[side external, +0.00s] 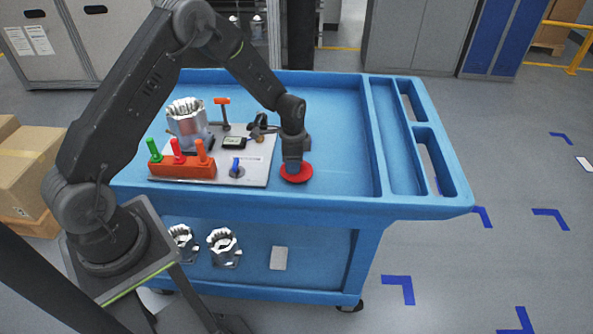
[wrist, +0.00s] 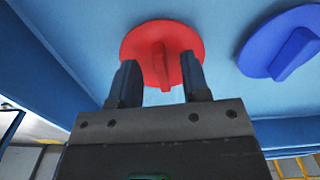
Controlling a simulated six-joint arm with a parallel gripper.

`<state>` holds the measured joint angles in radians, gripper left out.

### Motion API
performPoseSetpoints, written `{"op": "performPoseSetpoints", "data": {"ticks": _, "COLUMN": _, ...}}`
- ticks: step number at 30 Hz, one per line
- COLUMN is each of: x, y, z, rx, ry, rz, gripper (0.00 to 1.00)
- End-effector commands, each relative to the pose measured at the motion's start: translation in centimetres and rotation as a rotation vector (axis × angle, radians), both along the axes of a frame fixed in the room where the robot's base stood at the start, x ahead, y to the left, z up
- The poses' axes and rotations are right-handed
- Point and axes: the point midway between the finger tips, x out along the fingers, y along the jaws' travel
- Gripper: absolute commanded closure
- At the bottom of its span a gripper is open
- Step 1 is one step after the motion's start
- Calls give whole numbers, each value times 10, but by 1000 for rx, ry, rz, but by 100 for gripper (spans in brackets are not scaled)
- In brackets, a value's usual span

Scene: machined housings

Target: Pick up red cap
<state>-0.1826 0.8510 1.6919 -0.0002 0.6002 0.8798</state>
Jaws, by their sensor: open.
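The red cap (side external: 296,174) lies on the blue cart top, just right of the white board. In the wrist view the red cap (wrist: 162,42) is a round disc with a raised grip bar across its middle. My gripper (wrist: 159,82) is open, with one finger on each side of the bar and the fingertips over the disc. In the side view my gripper (side external: 296,163) points down right at the cap. I cannot tell whether the fingers touch it.
A blue cap (wrist: 283,45) lies to the right in the wrist view. The white board (side external: 258,163) carries a metal housing (side external: 188,120), an orange block (side external: 182,168) with colored pegs, and small tools. The blue cart top (side external: 340,140) is clear right of the cap, up to its raised divider.

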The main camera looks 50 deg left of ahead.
Motion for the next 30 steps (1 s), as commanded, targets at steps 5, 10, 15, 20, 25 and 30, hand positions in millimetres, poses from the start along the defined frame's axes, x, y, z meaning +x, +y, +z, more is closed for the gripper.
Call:
{"op": "performPoseSetpoints", "data": {"ticks": 5, "x": 0, "y": 0, "z": -10, "rx": 0, "ry": -1, "rz": 0, "gripper": 57}}
{"op": "performPoseSetpoints", "data": {"ticks": 10, "x": 0, "y": 0, "z": -10, "rx": 0, "ry": -1, "rz": 0, "gripper": 57}}
{"op": "performPoseSetpoints", "data": {"ticks": 15, "x": 0, "y": 0, "z": -9, "rx": 0, "ry": -1, "rz": 0, "gripper": 74}}
{"op": "performPoseSetpoints", "data": {"ticks": 20, "x": 0, "y": 0, "z": -9, "rx": 0, "ry": -1, "rz": 0, "gripper": 89}}
{"op": "performPoseSetpoints", "data": {"ticks": 25, "x": 0, "y": 0, "z": -9, "rx": 0, "ry": -1, "rz": 0, "gripper": 100}}
{"op": "performPoseSetpoints", "data": {"ticks": 30, "x": 0, "y": 0, "z": -9, "rx": 0, "ry": -1, "rz": 0, "gripper": 100}}
